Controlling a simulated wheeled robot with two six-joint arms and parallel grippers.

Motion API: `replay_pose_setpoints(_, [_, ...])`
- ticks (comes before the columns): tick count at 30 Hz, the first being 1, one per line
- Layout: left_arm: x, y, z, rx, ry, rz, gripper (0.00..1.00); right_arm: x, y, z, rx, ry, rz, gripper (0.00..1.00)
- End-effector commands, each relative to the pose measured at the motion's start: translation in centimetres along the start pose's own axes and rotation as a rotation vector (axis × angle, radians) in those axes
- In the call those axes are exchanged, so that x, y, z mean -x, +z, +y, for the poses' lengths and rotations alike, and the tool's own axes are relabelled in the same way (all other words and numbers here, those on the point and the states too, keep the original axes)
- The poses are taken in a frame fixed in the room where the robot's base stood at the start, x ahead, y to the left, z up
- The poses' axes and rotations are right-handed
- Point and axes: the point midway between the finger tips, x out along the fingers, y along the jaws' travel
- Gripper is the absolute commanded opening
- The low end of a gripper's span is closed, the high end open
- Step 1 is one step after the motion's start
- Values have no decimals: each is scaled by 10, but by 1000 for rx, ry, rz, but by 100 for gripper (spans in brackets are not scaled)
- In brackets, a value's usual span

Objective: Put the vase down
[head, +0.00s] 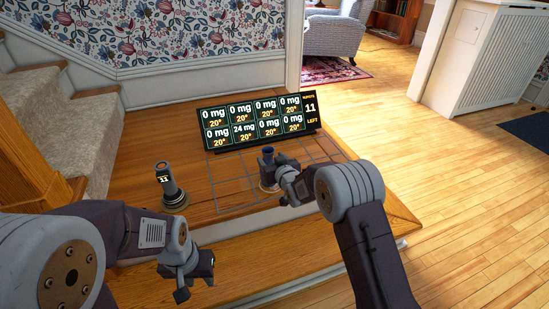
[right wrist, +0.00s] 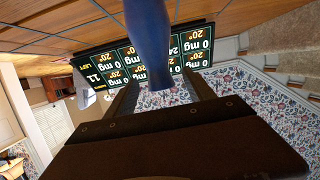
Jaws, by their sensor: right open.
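The dark blue vase (head: 268,152) stands upright on the gridded wooden surface (head: 235,196), in front of the display. Its lower part is largely hidden by my right gripper. In the right wrist view, which is upside down, the blue vase (right wrist: 150,40) shows between the two fingers. My right gripper (head: 277,184) is open, with its fingers around the vase; gaps show beside it in the wrist view (right wrist: 160,95). My left gripper (head: 196,283) hangs low at the front, away from the vase; I cannot tell whether its fingers are open.
A black display (head: 260,122) with several "mg" and "20°" readings stands behind the vase. A dark grey cylinder with a small readout (head: 169,186) stands to the left. Carpeted stairs (head: 65,120) rise at the left. The platform's edge drops to open floor (head: 470,215) at the right.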

Motion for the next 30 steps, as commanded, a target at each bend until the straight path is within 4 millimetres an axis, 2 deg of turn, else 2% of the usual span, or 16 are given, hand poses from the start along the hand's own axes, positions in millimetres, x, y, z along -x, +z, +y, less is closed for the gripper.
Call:
replay_pose_setpoints(1, [16,-2,0,0,0,0,36,12,-6,0,-1,0,-4,62])
replay_pose_setpoints(6, [28,-3,0,0,0,0,36,38,-3,0,0,0,-3,62])
replay_pose_setpoints(10, [31,-3,1,0,0,0,36,46,0,0,0,0,-1,62])
replay_pose_setpoints(18, [30,-3,1,0,0,0,36,46,1,0,0,0,-1,62])
replay_pose_setpoints(20, [30,-3,1,0,0,0,36,51,3,4,-3,10,-27,62])
replay_pose_setpoints(21, [30,-3,1,0,0,0,36,60,8,12,-10,27,-79,62])
replay_pose_setpoints(23, [30,-3,1,0,0,0,36,88,24,30,-31,66,-213,62])
replay_pose_setpoints(26, [30,-3,1,0,0,0,36,171,68,56,-97,141,-527,62])
replay_pose_setpoints(27, [30,-3,1,0,0,0,36,210,87,60,-129,164,-648,62])
replay_pose_setpoints(30, [30,-3,1,0,0,0,36,296,122,58,-204,197,-898,62])
